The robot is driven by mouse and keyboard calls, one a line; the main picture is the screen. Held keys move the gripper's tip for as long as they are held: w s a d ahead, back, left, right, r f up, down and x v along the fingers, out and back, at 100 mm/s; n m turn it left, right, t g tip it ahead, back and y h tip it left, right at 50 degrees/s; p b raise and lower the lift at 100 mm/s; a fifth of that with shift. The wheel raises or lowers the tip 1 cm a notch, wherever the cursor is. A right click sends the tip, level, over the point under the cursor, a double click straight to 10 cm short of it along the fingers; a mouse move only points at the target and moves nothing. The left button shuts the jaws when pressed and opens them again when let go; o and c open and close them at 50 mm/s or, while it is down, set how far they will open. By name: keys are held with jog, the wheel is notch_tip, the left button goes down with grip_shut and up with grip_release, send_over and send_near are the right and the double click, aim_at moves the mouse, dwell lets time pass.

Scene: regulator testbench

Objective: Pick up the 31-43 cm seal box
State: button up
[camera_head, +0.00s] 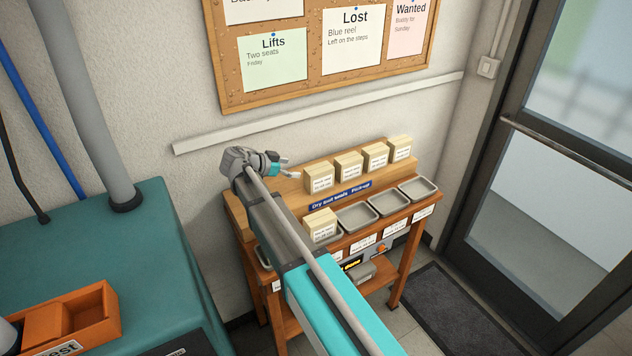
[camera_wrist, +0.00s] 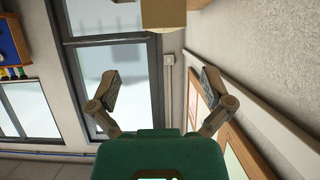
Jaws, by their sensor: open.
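Several pale seal boxes with small white labels stand on a wooden stand. On its back shelf are a left box (camera_head: 319,178), two middle boxes (camera_head: 348,164) (camera_head: 375,156) and a right box (camera_head: 400,148). Another box (camera_head: 321,225) sits at the front tray row. The labels are too small to read, so I cannot tell which is 31-43 cm. My gripper (camera_head: 284,167) is left of the back-shelf boxes, apart from them. In the wrist view my gripper (camera_wrist: 162,88) is open and empty, with part of a tan box (camera_wrist: 163,14) beyond the fingertips.
Grey trays (camera_head: 357,217) (camera_head: 389,202) (camera_head: 417,187) line the stand's front; my arm partly hides another at left. A teal cabinet (camera_head: 110,240) with an orange box (camera_head: 103,305) stands left. A wall rail (camera_head: 320,112) runs behind; a glass door (camera_head: 545,170) is right.

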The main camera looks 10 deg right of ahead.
aim_at(314, 171)
jog(key=shift+b+x, duration=1.1)
jog(key=shift+x, duration=2)
jog(key=shift+f+b+x, duration=0.15)
jog(key=shift+b+x, duration=0.45)
jog(key=shift+x, duration=0.4)
jog(key=shift+f+b+x, duration=0.15)
jog(key=shift+b+x, duration=0.4)
jog(key=shift+x, duration=0.4)
jog(key=shift+w+d+f, duration=0.15)
jog(key=shift+w+d, duration=0.15)
jog(key=shift+d, duration=0.15)
jog(key=c, duration=1.1)
jog(key=shift+s, duration=0.1)
